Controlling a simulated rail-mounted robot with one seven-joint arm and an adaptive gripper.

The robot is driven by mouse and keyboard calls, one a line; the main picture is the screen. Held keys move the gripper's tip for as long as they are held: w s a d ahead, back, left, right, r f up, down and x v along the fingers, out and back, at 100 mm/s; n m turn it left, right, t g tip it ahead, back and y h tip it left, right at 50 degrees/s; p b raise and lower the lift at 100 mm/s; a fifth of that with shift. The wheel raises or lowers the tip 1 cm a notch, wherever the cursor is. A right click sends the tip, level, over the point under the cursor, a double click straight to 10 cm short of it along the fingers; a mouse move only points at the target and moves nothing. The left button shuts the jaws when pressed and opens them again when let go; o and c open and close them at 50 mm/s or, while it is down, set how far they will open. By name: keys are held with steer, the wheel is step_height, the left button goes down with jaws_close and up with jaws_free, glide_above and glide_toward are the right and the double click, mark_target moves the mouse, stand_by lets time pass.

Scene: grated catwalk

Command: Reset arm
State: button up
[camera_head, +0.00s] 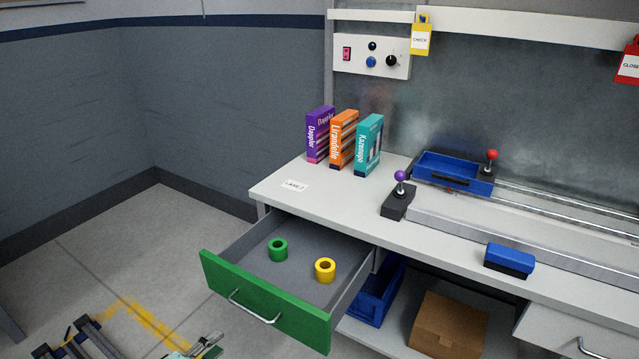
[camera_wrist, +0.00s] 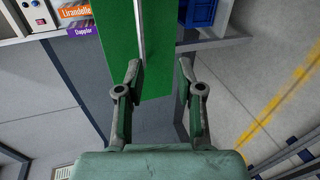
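My gripper (camera_wrist: 159,72) is open and empty in the wrist view, its two fingers well apart. Beyond the fingertips is the green drawer front (camera_wrist: 161,70) with its metal handle (camera_wrist: 140,30); the fingers do not close on the handle. In the head view, the drawer (camera_head: 262,300) stands pulled open, with its handle (camera_head: 252,308) on the front. It holds a green ring-shaped roll (camera_head: 278,250) and a yellow one (camera_head: 325,270). Part of what seems to be my gripper (camera_head: 205,346) shows at the bottom edge, left of the drawer front and apart from it.
The workbench (camera_head: 280,198) carries purple (camera_head: 319,135), orange (camera_head: 343,140) and teal (camera_head: 369,146) boxes, a blue tray (camera_head: 453,173), levers and a blue block (camera_head: 509,260). Below are a blue crate (camera_head: 372,300) and a cardboard box (camera_head: 448,325).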

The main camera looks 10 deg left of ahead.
steer(key=s+d+f+m+g, duration=0.15)
steer(key=d+f+g, duration=0.45)
steer(key=d+f, duration=0.7)
steer(key=d+f+m+g, duration=0.2)
steer(key=d+f+g, duration=0.55)
steer(key=f, duration=0.95)
steer(key=s+d+f+m+g+y, duration=0.3)
steer(key=s+d+f+m, duration=0.25)
steer(key=s+d, duration=0.5)
steer(key=s+d+f+m+g+y, duration=0.3)
steer(key=s+d+f+m+g, duration=0.25)
steer(key=d, duration=0.85)
step_height(320, 180, up, 14)
steer(key=t+p, duration=0.1)
steer(key=p, duration=1.3)
steer(key=shift+s+d+f+n+t, duration=0.2)
steer(key=shift+s+d+n+t, duration=0.15)
steer(key=shift+s+t, duration=0.1)
